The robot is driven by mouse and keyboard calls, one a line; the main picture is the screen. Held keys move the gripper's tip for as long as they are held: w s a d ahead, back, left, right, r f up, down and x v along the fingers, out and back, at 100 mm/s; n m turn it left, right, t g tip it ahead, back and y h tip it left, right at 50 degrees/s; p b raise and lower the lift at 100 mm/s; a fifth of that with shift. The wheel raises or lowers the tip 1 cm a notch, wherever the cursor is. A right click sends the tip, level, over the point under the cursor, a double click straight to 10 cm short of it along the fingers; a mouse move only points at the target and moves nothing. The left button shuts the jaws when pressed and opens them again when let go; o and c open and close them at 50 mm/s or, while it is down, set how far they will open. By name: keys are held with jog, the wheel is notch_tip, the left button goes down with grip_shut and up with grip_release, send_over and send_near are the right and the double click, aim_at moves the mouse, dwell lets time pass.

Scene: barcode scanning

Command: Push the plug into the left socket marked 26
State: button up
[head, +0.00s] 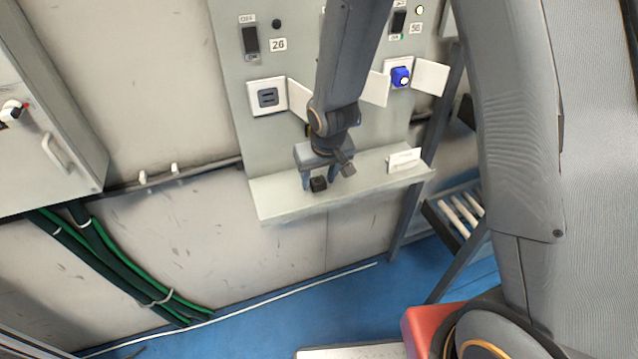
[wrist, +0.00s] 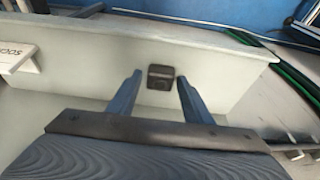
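The plug is a small black block (head: 318,184) resting on the grey shelf (head: 275,200) below the panel; it also shows in the wrist view (wrist: 160,77). My gripper (head: 319,178) points down over it, open and empty. In the wrist view its two fingertips (wrist: 160,84) stand apart on either side of the plug, which looks a little beyond them; I see no contact. The left socket (head: 267,97) is a white-framed grey outlet under the label 26 (head: 278,45). Its lid (head: 300,99) is swung open to the right.
The right socket, under the label 56 (head: 415,29), holds a blue plug (head: 401,77). A white sign (head: 403,160) stands on the shelf's right end and shows in the wrist view (wrist: 17,58). A grey cabinet (head: 50,110) is at left. The shelf's left part is bare.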

aim_at(318, 180)
jog(key=c, duration=0.7)
jog(key=shift+d+r, duration=0.1)
jog(key=shift+r, duration=0.05)
jog(key=shift+s+d+r+p, duration=0.1)
jog(key=shift+s+r+p, duration=0.25)
jog(key=shift+p, duration=0.3)
jog(key=shift+s+r+p, duration=0.1)
jog(key=shift+r+p, duration=0.1)
jog(key=shift+p, duration=0.15)
jog(key=shift+a+r+p, duration=0.2)
jog(key=shift+r+p, duration=0.05)
jog(key=shift+p, duration=0.1)
jog(key=shift+d+r+p, duration=0.15)
jog(key=shift+r+p, duration=0.5)
jog(key=shift+p, duration=0.5)
notch_tip(318, 180, up, 2)
jog(key=p, duration=0.4)
jog(key=shift+r, duration=0.1)
jog(key=shift+r+p, duration=0.6)
jog(key=shift+p, duration=0.4)
jog(key=shift+r+p, duration=0.3)
jog(key=shift+p, duration=0.05)
